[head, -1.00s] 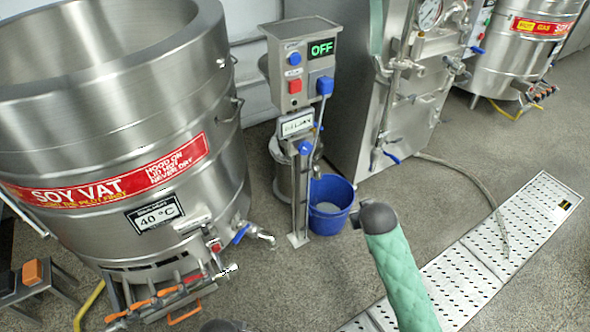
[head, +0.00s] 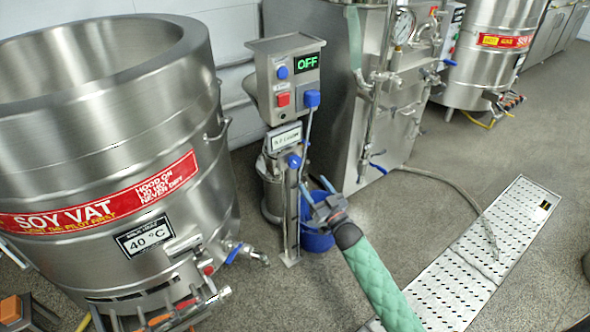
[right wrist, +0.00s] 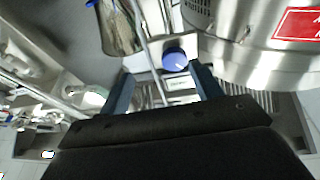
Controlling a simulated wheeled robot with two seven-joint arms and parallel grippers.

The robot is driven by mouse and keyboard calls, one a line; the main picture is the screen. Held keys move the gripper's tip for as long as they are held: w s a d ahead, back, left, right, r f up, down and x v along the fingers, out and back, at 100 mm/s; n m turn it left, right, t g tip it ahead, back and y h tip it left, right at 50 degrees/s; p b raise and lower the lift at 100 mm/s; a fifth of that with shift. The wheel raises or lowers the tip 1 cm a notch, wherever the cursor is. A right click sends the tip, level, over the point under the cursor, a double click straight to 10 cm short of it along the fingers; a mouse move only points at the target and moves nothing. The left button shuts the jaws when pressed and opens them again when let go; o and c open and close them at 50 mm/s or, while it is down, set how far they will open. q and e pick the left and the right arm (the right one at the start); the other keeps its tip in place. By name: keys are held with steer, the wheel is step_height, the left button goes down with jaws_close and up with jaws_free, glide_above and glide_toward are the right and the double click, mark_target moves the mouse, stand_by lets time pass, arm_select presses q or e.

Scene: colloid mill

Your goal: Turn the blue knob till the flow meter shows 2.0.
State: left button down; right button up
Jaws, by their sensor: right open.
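A blue knob (head: 294,161) sits on a slim metal post below the mill's control box (head: 288,75). A round blue cap, which looks like this knob, shows in the right wrist view (right wrist: 175,58) ahead of my gripper, near the right finger. A small white-faced panel (head: 286,138) is above the knob; its text is too small to read, and I cannot tell if it is the flow meter. The box's green display reads OFF. My right gripper (head: 316,190) is open and empty, a little below and right of the knob, apart from it. My left gripper is out of view.
A blue bucket (head: 318,240) stands behind my right gripper. The steel soy vat (head: 100,165), with its taps, stands close on the left. A steel cabinet with pipes and a gauge (head: 403,25) is at the back right. A perforated floor grate (head: 480,250) lies right.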

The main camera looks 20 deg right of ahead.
mark_target(297, 164)
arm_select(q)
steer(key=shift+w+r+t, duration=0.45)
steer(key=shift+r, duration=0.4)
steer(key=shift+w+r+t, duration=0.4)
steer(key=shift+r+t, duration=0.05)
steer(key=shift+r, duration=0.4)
arm_select(e)
steer(key=shift+y, duration=0.8)
steer(key=shift+w+a+r, duration=0.6)
steer(key=shift+w+r, duration=0.15)
steer(key=shift+w, duration=0.25)
steer(key=shift+w+a+r, duration=0.6)
steer(key=shift+w+r, duration=0.15)
steer(key=shift+w, duration=0.2)
steer(key=shift+w+a+r, duration=0.6)
steer(key=shift+w+r, duration=0.15)
steer(key=shift+w, duration=0.25)
steer(key=c, duration=1)
